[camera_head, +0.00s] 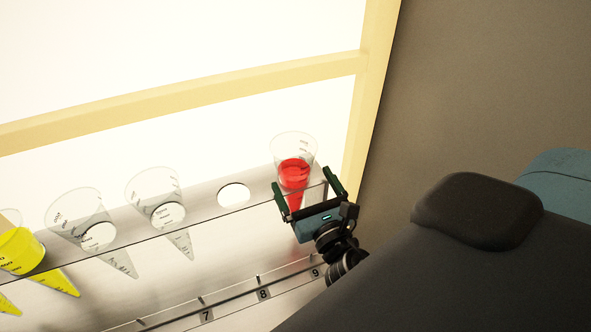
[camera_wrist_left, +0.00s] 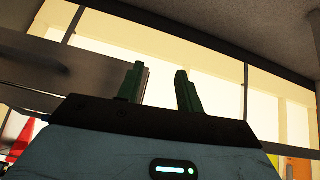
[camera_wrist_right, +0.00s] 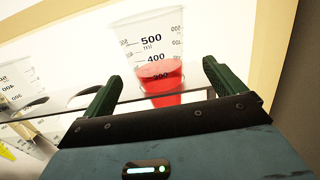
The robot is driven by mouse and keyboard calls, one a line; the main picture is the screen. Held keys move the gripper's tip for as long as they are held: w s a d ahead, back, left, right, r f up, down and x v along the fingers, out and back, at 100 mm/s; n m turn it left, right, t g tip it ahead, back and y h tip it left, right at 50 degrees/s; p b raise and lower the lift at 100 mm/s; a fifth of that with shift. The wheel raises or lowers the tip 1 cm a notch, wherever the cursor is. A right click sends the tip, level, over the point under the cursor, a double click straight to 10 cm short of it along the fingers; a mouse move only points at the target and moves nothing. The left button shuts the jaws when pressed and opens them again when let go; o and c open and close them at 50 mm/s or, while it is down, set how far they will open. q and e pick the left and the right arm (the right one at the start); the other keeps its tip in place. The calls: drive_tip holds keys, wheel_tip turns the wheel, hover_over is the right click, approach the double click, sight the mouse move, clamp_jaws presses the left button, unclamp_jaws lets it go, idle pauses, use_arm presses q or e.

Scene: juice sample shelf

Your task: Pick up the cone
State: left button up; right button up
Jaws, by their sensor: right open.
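A clear measuring cone with red liquid (camera_head: 295,160) stands upright in the right end of the glass shelf. Its wide rim is above the shelf and its tip is below. My right gripper (camera_head: 303,180) is open in front of it, its two green fingers on either side of the cone's lower part. In the right wrist view the cone (camera_wrist_right: 148,45) shows between and beyond the fingertips; I cannot tell whether they touch it. My left gripper (camera_wrist_left: 162,70) has a gap between its fingers and holds nothing. A red shape (camera_wrist_left: 22,142) shows at the left edge there.
The glass shelf (camera_head: 115,243) has an empty hole (camera_head: 234,195) left of the red cone. Further left are two empty clear cones (camera_head: 165,192) and yellow-filled cones (camera_head: 20,245). A numbered rail (camera_head: 235,300) runs below. A pale yellow frame (camera_head: 368,100) stands right behind.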

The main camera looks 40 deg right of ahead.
sight(293, 145)
use_arm(q)
drive_tip(key=shift+w+a+r+p, duration=0.1)
drive_tip(key=shift+w+r+p, duration=0.45)
drive_tip(key=shift+w+r, duration=0.25)
use_arm(e)
drive_tip(key=x, duration=0.5)
drive_tip(key=shift+w+a+f, duration=0.1)
drive_tip(key=shift+w+f, duration=0.1)
drive_tip(key=shift+f, duration=0.05)
use_arm(q)
drive_tip(key=shift+s, duration=0.15)
use_arm(e)
drive_tip(key=c, duration=1.4)
use_arm(q)
drive_tip(key=shift+r, duration=0.1)
use_arm(e)
drive_tip(key=shift+r, duration=0.15)
